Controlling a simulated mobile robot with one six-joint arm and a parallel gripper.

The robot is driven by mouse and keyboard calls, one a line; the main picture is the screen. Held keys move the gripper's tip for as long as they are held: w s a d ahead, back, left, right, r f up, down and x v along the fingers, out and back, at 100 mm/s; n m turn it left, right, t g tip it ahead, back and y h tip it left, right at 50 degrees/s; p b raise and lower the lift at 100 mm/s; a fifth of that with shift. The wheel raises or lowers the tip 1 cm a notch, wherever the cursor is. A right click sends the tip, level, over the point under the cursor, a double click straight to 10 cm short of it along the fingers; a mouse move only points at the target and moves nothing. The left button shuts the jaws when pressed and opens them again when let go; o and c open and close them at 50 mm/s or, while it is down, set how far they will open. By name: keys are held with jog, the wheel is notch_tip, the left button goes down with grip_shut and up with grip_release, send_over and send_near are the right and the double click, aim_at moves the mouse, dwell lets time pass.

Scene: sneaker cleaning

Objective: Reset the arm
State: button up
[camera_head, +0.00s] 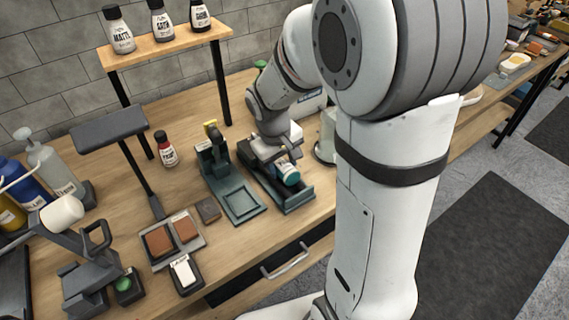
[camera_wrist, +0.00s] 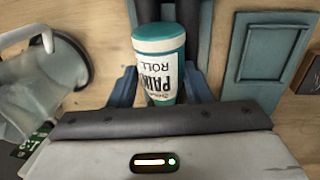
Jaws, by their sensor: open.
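My gripper (camera_head: 284,156) is at the bottle from above and behind. In the wrist view my gripper (camera_wrist: 162,90) has its dark fingers apart, one on each side of the bottle. I cannot tell whether a finger touches it. My arm hides part of the holder's back.
A teal fixture with a square recess (camera_head: 240,206) stands just left. A shelf (camera_head: 165,48) with three bottles rises behind. A clear container (camera_wrist: 45,85) is close to my gripper.

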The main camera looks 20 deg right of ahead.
jog(key=shift+o, duration=0.3)
jog(key=shift+t, duration=0.3)
jog(key=r, duration=0.2)
jog(key=a+r, duration=0.1)
jog(key=r, duration=0.2)
jog(key=s+r, duration=0.1)
jog(key=r, duration=0.1)
jog(key=shift+s+a+r+p, duration=0.1)
jog(key=shift+a+r+p, duration=0.05)
jog(key=shift+r+p, duration=0.2)
jog(key=s+d+r+m+t+y+p, duration=0.1)
jog(key=s+r+m, duration=0.2)
jog(key=s, duration=0.9)
jog(key=shift+s+d+m+y+p, duration=0.15)
jog(key=shift+s+m+y+p, duration=0.15)
jog(key=shift+s+p, duration=0.1)
